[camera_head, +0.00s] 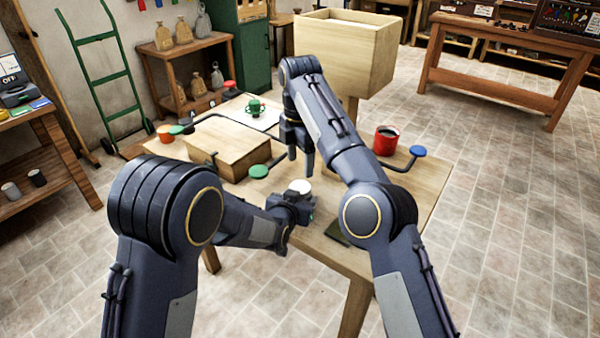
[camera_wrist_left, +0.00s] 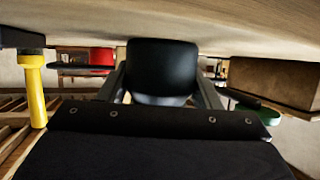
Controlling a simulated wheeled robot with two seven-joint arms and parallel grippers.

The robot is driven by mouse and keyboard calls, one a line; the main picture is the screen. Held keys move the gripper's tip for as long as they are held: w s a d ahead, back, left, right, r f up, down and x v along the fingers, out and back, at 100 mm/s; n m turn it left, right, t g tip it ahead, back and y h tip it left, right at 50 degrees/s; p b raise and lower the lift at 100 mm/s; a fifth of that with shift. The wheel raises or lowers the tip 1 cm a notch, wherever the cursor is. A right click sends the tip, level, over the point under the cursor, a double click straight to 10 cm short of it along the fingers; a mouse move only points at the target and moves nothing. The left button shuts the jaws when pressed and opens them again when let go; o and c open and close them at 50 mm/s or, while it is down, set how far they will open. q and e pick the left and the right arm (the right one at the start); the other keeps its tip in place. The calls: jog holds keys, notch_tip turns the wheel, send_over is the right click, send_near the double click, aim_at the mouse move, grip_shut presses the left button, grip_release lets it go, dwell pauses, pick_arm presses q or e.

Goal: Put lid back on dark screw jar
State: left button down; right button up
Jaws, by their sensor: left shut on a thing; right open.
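My left gripper (camera_head: 293,205) is low over the near part of the table, shut on a dark jar. The jar shows a pale round top (camera_head: 300,187) in the head view. I cannot tell whether that top is a lid or the jar's open mouth. In the left wrist view the dark, smooth jar (camera_wrist_left: 162,70) sits between the two fingers, close to the table surface. My right gripper (camera_head: 299,160) points down, open and apparently empty, behind the jar and above the table. I cannot make out a separate lid.
The table (camera_head: 420,185) holds a wooden box (camera_head: 230,147), a red cup (camera_head: 385,141), a blue disc on a bent dark rod (camera_head: 417,151), a green disc (camera_head: 258,171) and a green object (camera_head: 255,107) on a white sheet. A dark flat piece (camera_head: 337,233) lies at the near edge.

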aim_at(300, 186)
jog(key=shift+f, duration=3.65)
jog(key=shift+c, duration=0.2)
jog(key=c, duration=0.7)
jog(key=o, duration=1)
jog(key=shift+s+r, duration=0.1)
jog(key=shift+r, duration=2.2)
jog(key=o, duration=0.6)
